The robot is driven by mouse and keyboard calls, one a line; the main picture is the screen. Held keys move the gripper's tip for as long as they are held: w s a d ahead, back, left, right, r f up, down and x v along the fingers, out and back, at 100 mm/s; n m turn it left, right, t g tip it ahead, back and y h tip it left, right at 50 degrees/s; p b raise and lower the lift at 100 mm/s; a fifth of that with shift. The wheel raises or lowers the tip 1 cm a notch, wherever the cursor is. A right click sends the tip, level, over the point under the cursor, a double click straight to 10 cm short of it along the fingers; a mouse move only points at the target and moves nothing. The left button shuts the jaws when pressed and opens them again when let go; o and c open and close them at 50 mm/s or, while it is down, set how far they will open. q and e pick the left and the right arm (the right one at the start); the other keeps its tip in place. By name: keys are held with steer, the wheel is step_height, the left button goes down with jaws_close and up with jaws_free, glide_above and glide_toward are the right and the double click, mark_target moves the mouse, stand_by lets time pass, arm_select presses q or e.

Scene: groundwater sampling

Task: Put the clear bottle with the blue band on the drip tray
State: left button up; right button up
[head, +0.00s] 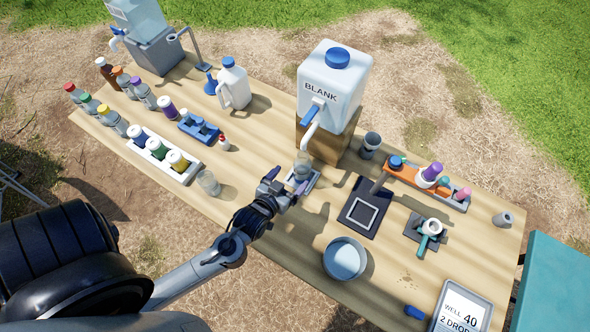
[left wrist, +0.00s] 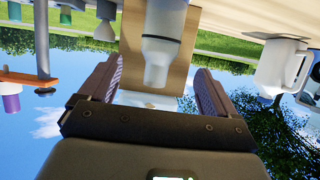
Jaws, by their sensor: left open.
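A clear bottle (head: 302,166) stands upright on the small pale drip tray (head: 314,181), below the spout of the BLANK jug. I cannot make out its band clearly. My left gripper (head: 284,188) is open at the near left side of the tray. In the left wrist view, which is upside down, the bottle (left wrist: 160,60) shows beyond and between the two spread fingers of the gripper (left wrist: 155,92). Whether a finger touches it cannot be told. My right gripper is not in view.
The BLANK jug (head: 335,85) on its wooden block (head: 326,144) stands behind the tray. An empty clear jar (head: 208,182) is to the left. A dark pad (head: 364,216) and round grey bowl (head: 345,258) are to the right. Bare table lies left of the bowl.

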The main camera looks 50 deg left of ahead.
arm_select(q)
steer(key=s+d+r+m+g+h, duration=0.1)
steer(key=s+d+r+m+g, duration=0.1)
steer(key=s, duration=0.4)
steer(key=s+d+r+m+g+h, duration=0.2)
steer(key=s+d+g, duration=0.2)
steer(key=s+g, duration=0.2)
steer(key=shift+d+m+g+h, duration=0.3)
steer(key=shift+m+g, duration=0.1)
steer(key=shift+g, duration=0.3)
step_height(320, 180, up, 28)
steer(key=p, duration=2.7)
steer(key=shift+p, duration=0.4)
